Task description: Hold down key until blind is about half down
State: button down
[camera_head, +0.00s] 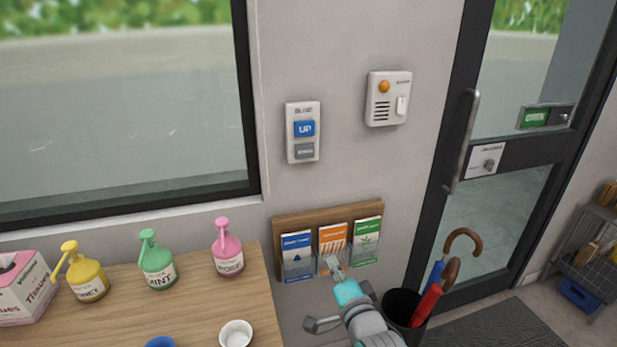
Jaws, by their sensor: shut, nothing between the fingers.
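A white wall panel labelled BLIND (303,132) is mounted between the window and the door. It has a blue UP key (304,128) above a grey key (304,151), whose label is too small to read surely. My gripper (332,264) is shut and empty, below the panel and in front of the leaflet rack. It appears apart from both keys. The window (120,100) at left shows clear glass and an outdoor view. No blind shows in the visible part of the window; its top is outside the view.
A white intercom-like box (389,98) hangs right of the panel. A leaflet rack (290,220) is below. A wooden counter (200,300) holds pump bottles, tissues and small bowls. An umbrella stand (398,300) and glass door (500,220) are at right. Wall around the panel is clear.

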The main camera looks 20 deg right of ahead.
jog(key=w+r+m, duration=0.2)
jog(key=w+r, duration=0.3)
jog(key=r, duration=0.3)
jog(key=w+d+r+m, duration=0.1)
jog(key=w+r, duration=0.3)
jog(key=r, duration=0.4)
jog(key=shift+w+r+m+t, duration=0.35)
jog(key=shift+m+t, duration=0.05)
jog(key=shift+m, duration=0.1)
